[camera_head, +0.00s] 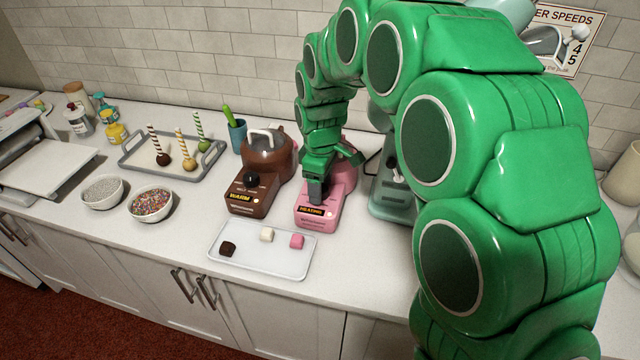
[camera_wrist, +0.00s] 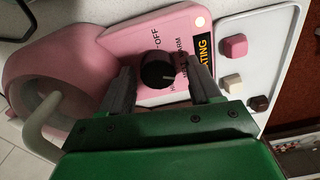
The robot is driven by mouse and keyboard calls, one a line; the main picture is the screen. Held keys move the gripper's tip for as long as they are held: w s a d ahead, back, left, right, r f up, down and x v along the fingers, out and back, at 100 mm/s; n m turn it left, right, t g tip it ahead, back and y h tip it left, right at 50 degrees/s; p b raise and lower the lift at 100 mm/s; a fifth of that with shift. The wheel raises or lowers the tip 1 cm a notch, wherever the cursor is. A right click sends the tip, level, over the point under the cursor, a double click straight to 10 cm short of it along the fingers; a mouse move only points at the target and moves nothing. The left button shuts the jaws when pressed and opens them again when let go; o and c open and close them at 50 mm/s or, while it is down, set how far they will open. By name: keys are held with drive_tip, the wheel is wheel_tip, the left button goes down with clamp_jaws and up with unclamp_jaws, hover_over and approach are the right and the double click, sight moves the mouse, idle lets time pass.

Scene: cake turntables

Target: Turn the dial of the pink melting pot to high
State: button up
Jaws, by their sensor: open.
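The pink melting pot (camera_head: 318,212) stands on the white counter, right of a brown one, and its front display reads "HEATING". In the wrist view the pot's pink body (camera_wrist: 115,36) shows with its black dial (camera_wrist: 157,71), labelled "OFF", "MELT", "WARM" and partly hidden letters. The dial's white mark points roughly toward the "MELT"/"WARM" side; I cannot tell the exact setting. My gripper (camera_wrist: 160,88) is open, with one finger on each side of the dial. I cannot tell whether the fingers touch it. In the head view my gripper (camera_head: 316,190) covers the dial.
A brown melting pot (camera_head: 248,198) reading "WARM" stands close on the left. A white tray (camera_head: 262,262) with a dark, a white and a pink cube lies in front. A grey-green appliance (camera_head: 390,200) stands close on the right. Sprinkle bowls (camera_head: 151,204) are farther left.

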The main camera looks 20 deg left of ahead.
sight(327, 200)
drive_tip(key=n, duration=0.4)
drive_tip(key=shift+a, duration=0.1)
drive_tip(key=n, duration=0.5)
drive_tip(key=shift+n, duration=0.3)
drive_tip(key=n, duration=0.9)
drive_tip(key=shift+s+d+r, duration=0.5)
drive_tip(key=shift+d+r, duration=0.5)
drive_tip(key=shift+r, duration=6.75)
drive_tip(key=s+d+r+m, duration=0.1)
drive_tip(key=s+d+m, duration=0.6)
drive_tip(key=d+m, duration=0.2)
drive_tip(key=s+d+r+m, duration=0.2)
drive_tip(key=s+d+m, duration=0.6)
drive_tip(key=d+m, duration=0.1)
drive_tip(key=shift+d+r+g, duration=0.25)
drive_tip(key=shift+d+g, duration=0.15)
